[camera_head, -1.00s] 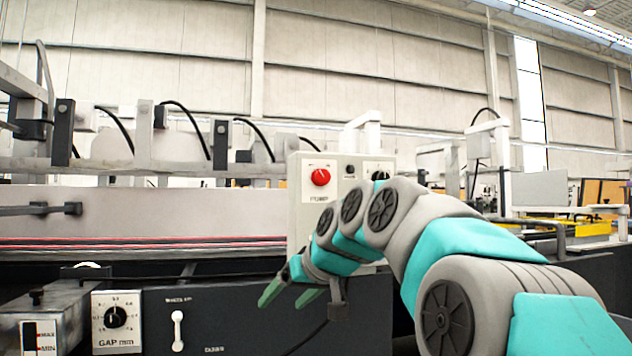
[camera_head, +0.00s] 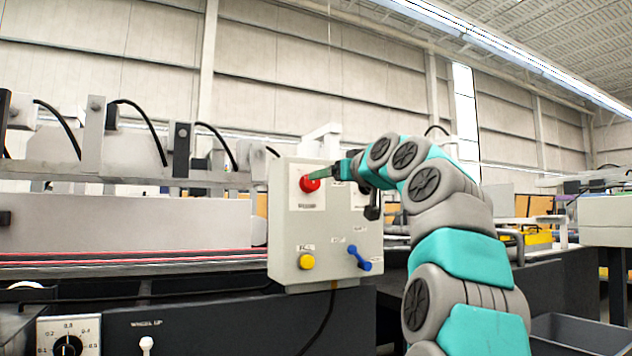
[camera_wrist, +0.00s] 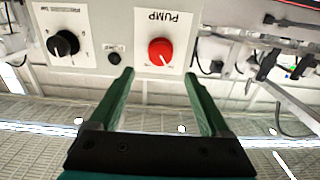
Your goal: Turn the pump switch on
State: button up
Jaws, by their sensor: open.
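The red pump switch (camera_head: 309,184) is a round knob on a white plate at the upper left of a grey control box (camera_head: 283,230). In the wrist view the red knob (camera_wrist: 160,51) has a light pointer mark and the word PUMP on its plate, shown upside down. My gripper (camera_head: 318,174) is at the knob's height, with its green fingers pointing left towards it in the head view. In the wrist view the gripper (camera_wrist: 158,85) is open and empty, and the knob shows beyond the fingertips and between them. I cannot tell whether a finger touches it.
A black knob (camera_wrist: 63,44) and a small black button (camera_wrist: 115,58) sit beside the pump plate. Lower on the box are a yellow button (camera_head: 306,262) and a blue lever (camera_head: 359,258). A gap dial (camera_head: 68,346) is on the dark machine front. A grey bin (camera_head: 575,335) stands at lower right.

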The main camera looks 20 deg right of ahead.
aim_at(311, 183)
jog(key=w+p, duration=0.2)
jog(key=w, duration=0.5)
jog(key=shift+a, duration=0.15)
jog(key=shift+c, duration=0.3)
grip_shut()
